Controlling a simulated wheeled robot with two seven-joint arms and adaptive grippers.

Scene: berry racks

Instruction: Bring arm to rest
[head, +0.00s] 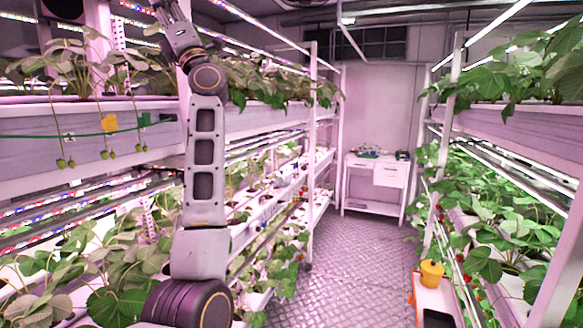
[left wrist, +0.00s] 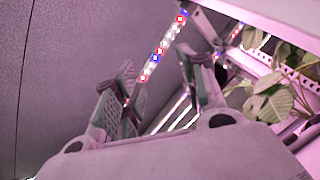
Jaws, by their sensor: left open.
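My left arm (head: 205,150) rises from the bottom of the head view, in front of the left rack. It is bent at its upper joint and tilts up and left to the top edge. In the left wrist view my left gripper (left wrist: 157,62) is open, its two fingers apart with nothing between them. Ceiling and a strip of coloured lights (left wrist: 160,50) show beyond the fingers. My right arm and gripper are not in view.
The left rack (head: 80,138) carries plants close behind my arm, with hanging green berries (head: 66,162). The right rack (head: 520,150) holds more plants. A yellow pot (head: 432,272) stands at lower right. The aisle floor (head: 345,265) is clear up to a white table (head: 375,172).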

